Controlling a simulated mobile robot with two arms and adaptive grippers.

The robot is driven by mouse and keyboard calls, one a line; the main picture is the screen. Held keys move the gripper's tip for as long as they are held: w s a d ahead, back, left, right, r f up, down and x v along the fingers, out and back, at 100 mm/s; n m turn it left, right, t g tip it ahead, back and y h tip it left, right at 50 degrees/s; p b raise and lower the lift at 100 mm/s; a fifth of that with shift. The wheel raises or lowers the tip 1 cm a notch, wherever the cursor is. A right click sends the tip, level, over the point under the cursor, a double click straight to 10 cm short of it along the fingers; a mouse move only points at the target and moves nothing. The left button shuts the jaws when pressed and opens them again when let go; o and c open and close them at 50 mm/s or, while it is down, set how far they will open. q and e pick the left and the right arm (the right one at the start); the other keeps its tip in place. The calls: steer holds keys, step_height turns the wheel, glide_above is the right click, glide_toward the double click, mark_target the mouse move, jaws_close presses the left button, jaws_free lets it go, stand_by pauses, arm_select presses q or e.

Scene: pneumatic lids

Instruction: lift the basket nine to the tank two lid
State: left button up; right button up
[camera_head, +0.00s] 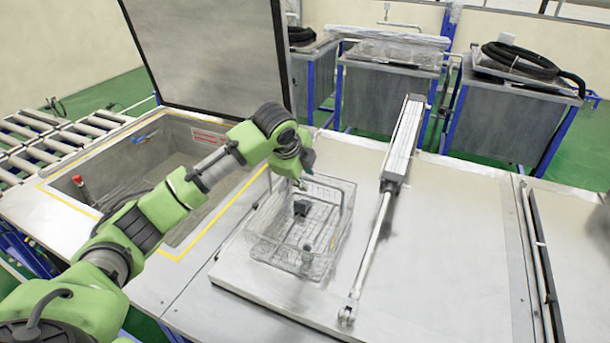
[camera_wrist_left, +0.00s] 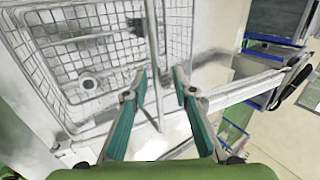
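A wire-mesh basket (camera_head: 262,222) sits on a flat grey metal lid (camera_head: 440,270) in the middle of the head view. Two small dark parts lie in it. My left gripper (camera_head: 303,180) is at the basket's far side, by its upper rim. In the left wrist view, its teal fingers (camera_wrist_left: 160,76) are spread apart. A thin upright bar (camera_wrist_left: 152,40), which looks like the basket's handle, runs between them without visible contact. The basket mesh (camera_wrist_left: 100,45) fills the upper left there. Which lid is tank two's is not marked in view. My right gripper is not in view.
A pneumatic cylinder (camera_head: 402,145) with a long rod lies just right of the basket. Carts with black hoses (camera_head: 525,60) stand behind. The lid's right side is clear.

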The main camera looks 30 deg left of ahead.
arm_select(q)
steer(key=s+r, duration=0.3)
steer(key=r, duration=0.8)
steer(key=s+r, duration=0.3)
steer(key=r, duration=0.8)
steer(key=shift+s+d+r, duration=0.15)
steer(key=shift+d+r, duration=0.1)
steer(key=shift+r, duration=0.05)
